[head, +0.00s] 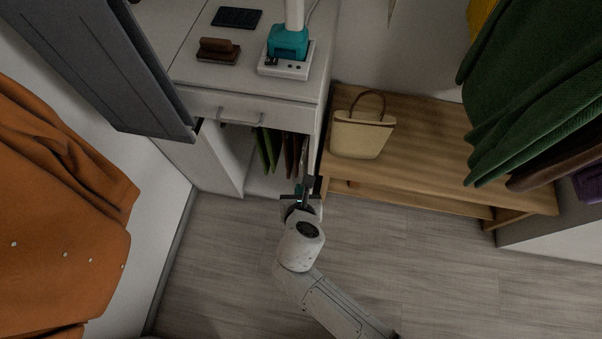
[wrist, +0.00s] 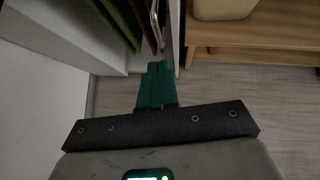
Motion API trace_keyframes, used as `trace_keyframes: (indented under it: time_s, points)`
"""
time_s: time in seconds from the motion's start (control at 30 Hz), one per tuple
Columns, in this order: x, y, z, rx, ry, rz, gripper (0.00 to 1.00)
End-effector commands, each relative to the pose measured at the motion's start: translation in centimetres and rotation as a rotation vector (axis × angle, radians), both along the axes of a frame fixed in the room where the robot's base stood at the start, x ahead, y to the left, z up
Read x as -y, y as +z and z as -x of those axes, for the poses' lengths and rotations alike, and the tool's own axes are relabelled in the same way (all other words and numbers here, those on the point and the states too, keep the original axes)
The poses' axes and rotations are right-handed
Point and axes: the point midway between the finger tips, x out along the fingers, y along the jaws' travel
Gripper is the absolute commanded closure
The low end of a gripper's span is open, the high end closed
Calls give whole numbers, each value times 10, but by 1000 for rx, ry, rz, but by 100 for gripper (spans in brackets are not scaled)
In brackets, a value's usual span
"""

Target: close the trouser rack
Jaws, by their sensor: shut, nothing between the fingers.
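The trouser rack shows in the head view as hanging trousers, green ones (head: 265,150) and brown ones (head: 294,152), inside the open compartment under the drawer of the white cabinet (head: 212,165). How far the rack is pulled out is hard to tell. My gripper (head: 303,190) is shut and empty, low in front of the compartment's right side. In the wrist view my gripper's teal fingers (wrist: 156,84) are together, just below the hanging trousers (wrist: 118,22) and a metal piece (wrist: 157,24) near the cabinet's right side. Contact cannot be told.
A wooden bench (head: 415,150) with a cream handbag (head: 362,134) stands close on the right. An orange garment (head: 60,220) hangs at left, green garments (head: 535,90) at right. A drawer handle (head: 240,116) juts above the compartment. The floor (head: 225,260) in front is clear.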

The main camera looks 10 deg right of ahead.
Motion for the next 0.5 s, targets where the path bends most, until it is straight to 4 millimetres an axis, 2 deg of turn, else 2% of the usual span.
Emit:
trace_keyframes:
  time_s: [0.07, 0.2, 0.33, 0.5]
  points:
    - [1, -11, -12, 0, -1, 0, 100]
    - [5, -7, -32, 1, -1, -1, 100]
    - [7, -8, -44, 0, -1, -1, 100]
    - [8, -8, -49, 0, 0, 0, 100]
